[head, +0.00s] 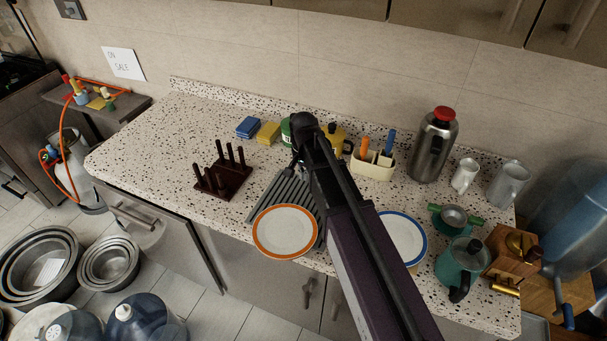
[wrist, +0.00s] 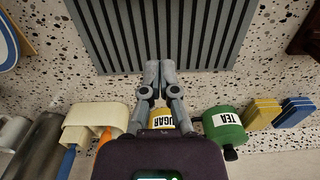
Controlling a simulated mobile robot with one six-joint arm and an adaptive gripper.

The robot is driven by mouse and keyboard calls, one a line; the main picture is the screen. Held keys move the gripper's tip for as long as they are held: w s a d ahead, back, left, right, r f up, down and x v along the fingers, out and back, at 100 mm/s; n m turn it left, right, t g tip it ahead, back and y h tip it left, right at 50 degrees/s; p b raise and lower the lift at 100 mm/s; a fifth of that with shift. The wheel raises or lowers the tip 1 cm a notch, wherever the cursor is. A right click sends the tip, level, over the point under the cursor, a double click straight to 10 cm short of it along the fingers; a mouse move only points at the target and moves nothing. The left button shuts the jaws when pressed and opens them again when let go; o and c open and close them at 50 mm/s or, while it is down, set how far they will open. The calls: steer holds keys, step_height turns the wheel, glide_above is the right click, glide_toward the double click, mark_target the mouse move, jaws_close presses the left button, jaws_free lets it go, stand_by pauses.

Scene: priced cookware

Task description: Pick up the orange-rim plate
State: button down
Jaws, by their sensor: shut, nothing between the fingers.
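The orange-rim plate (head: 285,231) is white with an orange edge. In the head view it lies at the front edge of the counter, over the front end of a grey ridged rack (head: 272,190). It does not show in the wrist view. My gripper (wrist: 159,66) is shut and empty, with its fingertips together over the same rack (wrist: 170,30) in the wrist view. In the head view my arm hides most of the gripper, which is behind the plate, towards the wall, and apart from it.
A blue-rim plate (head: 404,238) lies right of my arm. A dark peg stand (head: 221,178) is left of the rack. Canisters, a utensil holder (head: 373,164) and a steel flask (head: 434,146) stand at the back. A teal pot (head: 461,265) stands at right. The counter's left end is clear.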

steer(key=c, duration=1.4)
jaws_free()
steer(key=shift+r, duration=0.1)
steer(key=c, duration=1)
jaws_free()
steer(key=s+d+n, duration=0.1)
steer(key=s+d, duration=0.3)
steer(key=d, duration=0.2)
steer(key=s+d+n, duration=0.2)
steer(key=s+d, duration=0.3)
steer(key=d, duration=0.1)
steer(key=s+d+n, duration=0.1)
steer(key=s+d, duration=0.3)
steer(key=d, duration=0.2)
steer(key=shift+s+d, duration=0.15)
steer(key=shift+s, duration=0.05)
steer(key=shift+s, duration=0.1)
